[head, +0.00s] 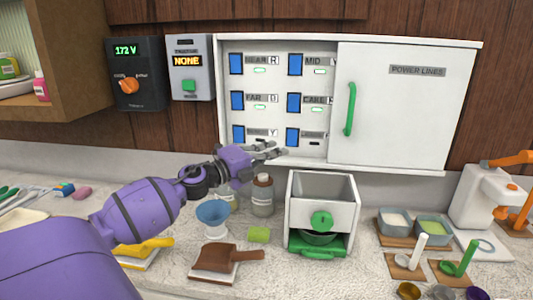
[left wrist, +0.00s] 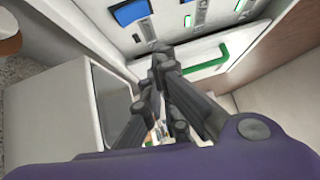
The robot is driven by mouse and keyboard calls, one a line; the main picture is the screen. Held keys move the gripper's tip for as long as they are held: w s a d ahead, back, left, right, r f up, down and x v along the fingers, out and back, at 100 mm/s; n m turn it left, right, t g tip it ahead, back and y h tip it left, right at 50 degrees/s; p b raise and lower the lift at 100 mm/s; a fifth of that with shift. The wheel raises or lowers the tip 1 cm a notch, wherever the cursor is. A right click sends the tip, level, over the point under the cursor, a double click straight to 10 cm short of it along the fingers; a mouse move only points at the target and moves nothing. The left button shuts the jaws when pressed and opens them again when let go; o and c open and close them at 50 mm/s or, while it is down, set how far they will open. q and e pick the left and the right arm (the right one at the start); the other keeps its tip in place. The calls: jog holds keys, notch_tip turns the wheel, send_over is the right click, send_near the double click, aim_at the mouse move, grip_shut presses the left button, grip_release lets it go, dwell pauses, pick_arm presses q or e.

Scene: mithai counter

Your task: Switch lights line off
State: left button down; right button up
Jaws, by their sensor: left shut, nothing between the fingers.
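A white panel of power lines (head: 278,66) on the wood wall holds blue switches with partly readable labels, in two columns. The lower right switch (head: 292,136) has a label I cannot fully read; no switch is clearly marked lights. In the left wrist view, the closed fingers (left wrist: 162,56) reach toward the panel, near a blue switch (left wrist: 130,13). I cannot tell if they touch it. My right gripper is out of view.
A sliding panel door (head: 400,110) with a green handle (head: 349,108) covers the right part of the panel.

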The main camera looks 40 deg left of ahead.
pick_arm(q)
jog(key=shift+s+a+r, duration=0.1)
jog(key=shift+s+r, duration=0.1)
jog(key=shift+s, duration=1.05)
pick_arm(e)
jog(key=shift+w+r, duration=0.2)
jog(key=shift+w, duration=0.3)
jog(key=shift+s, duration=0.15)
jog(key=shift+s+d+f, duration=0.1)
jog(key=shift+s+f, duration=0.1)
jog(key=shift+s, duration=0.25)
